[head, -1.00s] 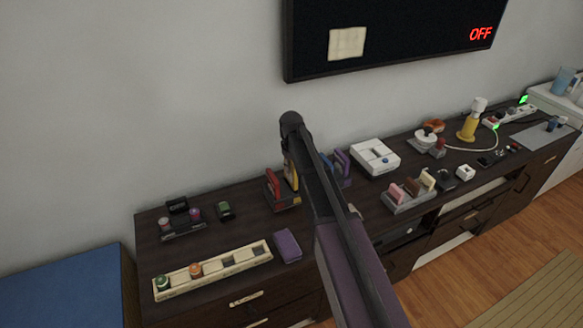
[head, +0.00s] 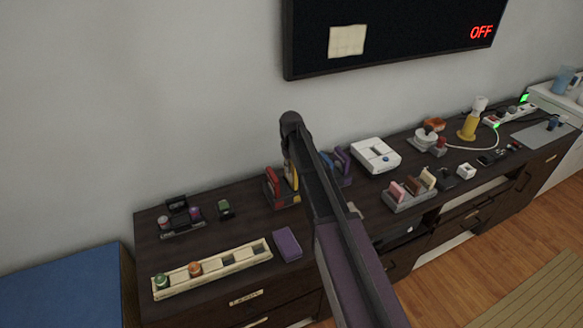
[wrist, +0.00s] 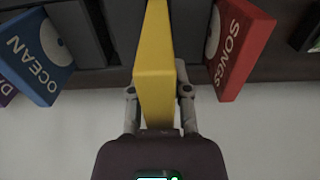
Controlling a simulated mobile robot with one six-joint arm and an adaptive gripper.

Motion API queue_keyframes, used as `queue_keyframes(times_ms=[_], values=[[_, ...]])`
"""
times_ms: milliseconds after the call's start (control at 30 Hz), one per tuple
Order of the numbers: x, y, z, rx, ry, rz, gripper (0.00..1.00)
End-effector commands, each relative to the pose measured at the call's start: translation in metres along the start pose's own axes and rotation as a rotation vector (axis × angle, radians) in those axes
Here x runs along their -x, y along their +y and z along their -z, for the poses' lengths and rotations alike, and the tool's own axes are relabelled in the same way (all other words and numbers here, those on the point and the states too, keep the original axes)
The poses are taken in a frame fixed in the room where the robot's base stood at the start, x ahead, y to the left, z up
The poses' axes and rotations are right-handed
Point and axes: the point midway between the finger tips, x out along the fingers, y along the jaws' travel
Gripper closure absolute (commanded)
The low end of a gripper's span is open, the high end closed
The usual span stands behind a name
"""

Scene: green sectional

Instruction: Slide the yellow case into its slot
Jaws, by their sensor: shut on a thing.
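The yellow case (wrist: 156,60) is upright between the two fingers of my gripper (wrist: 158,95), which is shut on it. In the wrist view its far end reaches the dark grey rack (wrist: 80,30), between a blue case marked OCEAN (wrist: 40,55) and a red case marked SONGS (wrist: 240,45). I cannot tell how deep it sits in the slot. In the head view only a sliver of the yellow case (head: 294,177) shows, beside the red case (head: 272,187); my arm hides most of the rack and my gripper.
A purple case (head: 287,244) lies flat on the dark dresser, by a cream tray (head: 245,253). Purple things (head: 343,161) stand right of my arm, with a white console (head: 376,155) beyond. A holder with pink, brown and cream pieces (head: 408,200) is nearer the front.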

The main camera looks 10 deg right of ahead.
Motion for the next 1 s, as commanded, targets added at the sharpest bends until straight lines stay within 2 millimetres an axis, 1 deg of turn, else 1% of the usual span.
queue_keyframes(times_ms=[1000], values=[[-0.019,0.000,0.000,0.000,0.000,0.000,1.00]])
